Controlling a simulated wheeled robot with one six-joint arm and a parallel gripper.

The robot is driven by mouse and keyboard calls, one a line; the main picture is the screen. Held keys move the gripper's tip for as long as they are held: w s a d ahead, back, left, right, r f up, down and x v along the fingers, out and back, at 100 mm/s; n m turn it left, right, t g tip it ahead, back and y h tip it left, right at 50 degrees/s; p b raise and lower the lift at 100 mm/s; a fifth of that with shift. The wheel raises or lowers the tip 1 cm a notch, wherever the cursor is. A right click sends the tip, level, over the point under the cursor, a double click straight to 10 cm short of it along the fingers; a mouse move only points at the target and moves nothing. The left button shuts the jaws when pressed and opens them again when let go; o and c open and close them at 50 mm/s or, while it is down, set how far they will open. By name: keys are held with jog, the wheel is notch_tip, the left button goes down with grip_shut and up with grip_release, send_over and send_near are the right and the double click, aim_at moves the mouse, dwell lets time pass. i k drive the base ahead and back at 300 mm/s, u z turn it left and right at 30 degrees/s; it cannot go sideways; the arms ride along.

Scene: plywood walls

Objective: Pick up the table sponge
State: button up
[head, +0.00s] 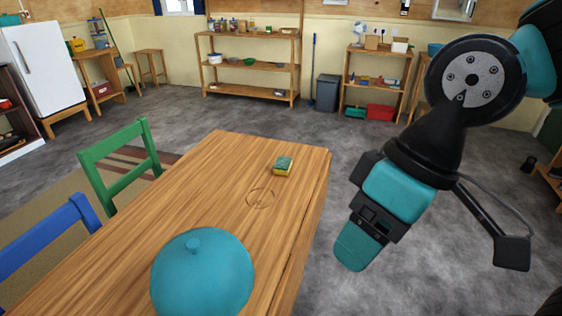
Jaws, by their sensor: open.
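The table sponge (283,166) is a small yellow block with a dark green top. It lies near the far right corner of the wooden table (210,190). My gripper (358,250) is at the right of the head view, to the right of the table's edge and apart from the sponge. It points downward, with teal and black parts. It is open, and nothing shows held in it, though its fingertips are hard to make out from this angle.
A teal domed lid (203,274) with a knob stands on the near part of the table. A green chair (122,168) and a blue chair (50,240) stand along the table's left side. Shelves (250,66) stand at the back wall.

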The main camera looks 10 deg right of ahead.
aim_at(282, 166)
jog(key=z, duration=1.4)
jog(key=i, duration=2.3)
jog(key=u, duration=3.3)
